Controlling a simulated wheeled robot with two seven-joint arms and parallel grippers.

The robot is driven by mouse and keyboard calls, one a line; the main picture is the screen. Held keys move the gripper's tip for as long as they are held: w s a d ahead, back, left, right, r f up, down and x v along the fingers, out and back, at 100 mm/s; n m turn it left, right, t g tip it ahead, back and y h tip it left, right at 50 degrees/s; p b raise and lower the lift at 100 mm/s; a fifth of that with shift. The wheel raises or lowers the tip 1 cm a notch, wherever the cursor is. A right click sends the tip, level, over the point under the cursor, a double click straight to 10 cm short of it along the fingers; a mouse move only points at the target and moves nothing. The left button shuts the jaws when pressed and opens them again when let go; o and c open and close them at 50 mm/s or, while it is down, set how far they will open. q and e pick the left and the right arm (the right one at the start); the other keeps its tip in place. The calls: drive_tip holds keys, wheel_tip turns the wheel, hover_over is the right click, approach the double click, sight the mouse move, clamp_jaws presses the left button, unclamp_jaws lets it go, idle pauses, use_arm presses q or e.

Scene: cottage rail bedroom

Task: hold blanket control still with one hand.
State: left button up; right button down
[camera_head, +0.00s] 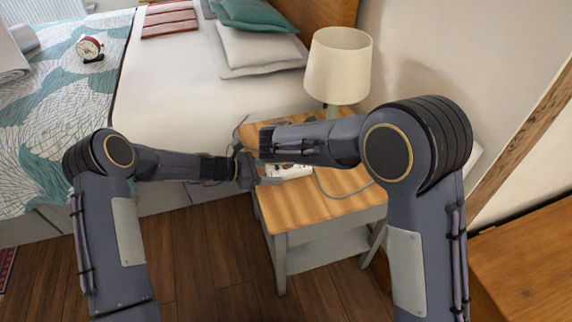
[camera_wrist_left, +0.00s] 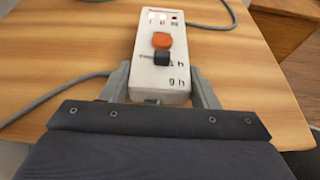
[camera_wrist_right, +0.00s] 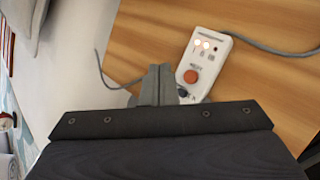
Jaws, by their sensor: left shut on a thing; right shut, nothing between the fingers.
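The blanket control (camera_wrist_left: 160,40) is a white box with an orange knob, a black slider and small lamps at its far end. It lies on the wooden nightstand and also shows in the head view (camera_head: 290,171), partly hidden by my right arm, and in the right wrist view (camera_wrist_right: 207,62). My left gripper (camera_wrist_left: 161,75) is shut on the control's near end, one finger on each side; it also shows in the head view (camera_head: 262,172). My right gripper (camera_wrist_right: 159,72) is shut and empty just beside the control, near the knob and slider.
The nightstand (camera_head: 318,207) has clear wood at its front. A grey cord (camera_wrist_right: 275,46) runs from the control. A lamp (camera_head: 339,68) stands at the back. The bed (camera_head: 160,85) is to the left, with a red alarm clock (camera_head: 89,49) on its blanket.

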wheel_tip(320, 180, up, 4)
drive_tip(key=shift+f, duration=0.1)
drive_tip(key=shift+f, duration=0.1)
hover_over(285, 170)
drive_tip(key=shift+w+f, duration=0.15)
drive_tip(key=shift+f, duration=4.2)
drive_tip(key=shift+f, duration=0.4)
drive_tip(key=shift+f, duration=0.45)
drive_tip(key=shift+r, duration=0.9)
